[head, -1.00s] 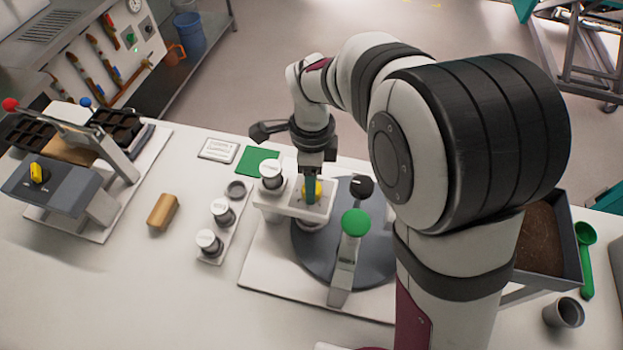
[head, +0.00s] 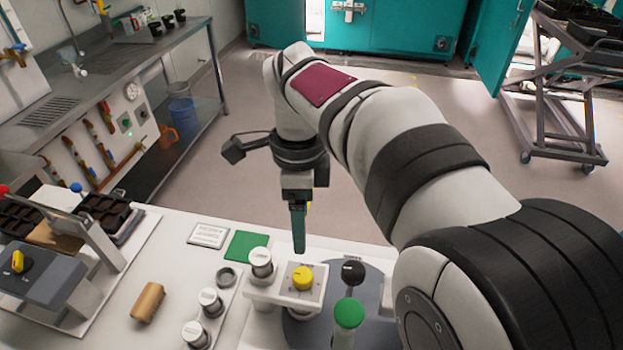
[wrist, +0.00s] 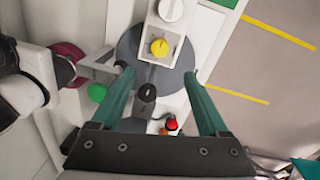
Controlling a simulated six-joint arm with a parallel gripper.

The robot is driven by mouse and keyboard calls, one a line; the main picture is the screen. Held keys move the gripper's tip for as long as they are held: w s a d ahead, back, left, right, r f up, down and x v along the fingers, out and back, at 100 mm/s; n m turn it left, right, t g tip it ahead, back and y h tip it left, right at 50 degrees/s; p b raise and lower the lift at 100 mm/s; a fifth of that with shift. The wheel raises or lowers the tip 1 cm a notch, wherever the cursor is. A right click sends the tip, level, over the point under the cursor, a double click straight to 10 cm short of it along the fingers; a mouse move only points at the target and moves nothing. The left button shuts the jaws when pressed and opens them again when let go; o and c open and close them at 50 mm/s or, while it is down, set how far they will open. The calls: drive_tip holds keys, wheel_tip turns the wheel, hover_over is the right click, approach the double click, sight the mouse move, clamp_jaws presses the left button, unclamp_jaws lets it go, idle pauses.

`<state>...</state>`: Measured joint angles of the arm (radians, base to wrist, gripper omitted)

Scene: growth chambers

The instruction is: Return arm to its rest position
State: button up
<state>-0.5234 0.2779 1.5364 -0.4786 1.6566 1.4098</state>
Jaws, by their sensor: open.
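My gripper (head: 300,250) hangs pointing down above the far edge of the bench, over the station with the yellow knob (head: 303,277). In the wrist view its two green fingers (wrist: 160,98) are spread wide with nothing between them. The yellow knob sits on a white block (head: 285,292) and also shows in the wrist view (wrist: 159,47), beyond the fingertips and apart from them. My arm reaches up and over from the lower right of the head view.
A green-knobbed lever (head: 349,313) and a black knob (head: 353,272) stand on the grey round base. White-capped jars (head: 209,302) and a tan block (head: 147,301) are to the left. A tray press (head: 60,255) stands further left.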

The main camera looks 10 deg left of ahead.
wheel_tip(320, 180, up, 2)
drive_tip(key=shift+r, duration=0.15)
idle(0.3)
drive_tip(key=s+d+f+n+y, duration=0.1)
drive_tip(key=s+d+f+n, duration=0.3)
drive_tip(key=s+d, duration=0.4)
drive_tip(key=s+d+f+n+y, duration=0.1)
drive_tip(key=s+d+f+n, duration=0.3)
drive_tip(key=s, duration=0.7)
drive_tip(key=d+n, duration=0.2)
drive_tip(key=d, duration=0.2)
drive_tip(key=shift+s, duration=0.35)
drive_tip(key=shift+f, duration=0.1)
